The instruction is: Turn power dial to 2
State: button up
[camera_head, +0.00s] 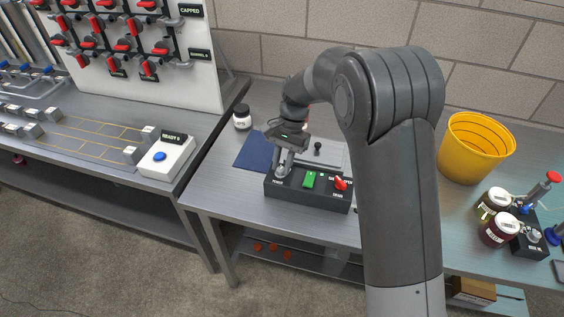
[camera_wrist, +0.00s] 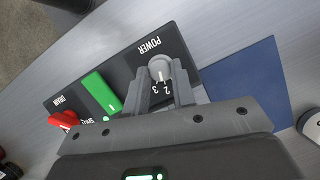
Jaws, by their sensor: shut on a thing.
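The power dial (camera_wrist: 160,66) is a round grey knob under the word POWER on a black control box (camera_head: 308,197). A white mark on the knob faces the digits 2 and 3; I cannot tell exactly which it meets. My gripper (camera_head: 282,171) reaches down to the left end of the box. In the wrist view its two fingers stand on either side of the knob, shut on it. The fingers hide part of the scale. A green switch (camera_wrist: 101,94) and a red knob marked DRAIN (camera_wrist: 64,120) are on the same box.
A dark blue mat (camera_head: 254,151) lies behind the box, with a small white-labelled jar (camera_head: 242,117) behind it. A yellow bucket (camera_head: 478,150) and jars (camera_head: 497,231) stand to the right. Bare bench lies left of the box.

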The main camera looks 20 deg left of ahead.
dwell(0.4)
jog(key=o, duration=1)
jog(key=v, duration=1)
jog(key=shift+w+r, duration=0.15)
jog(key=shift+r, duration=0.25)
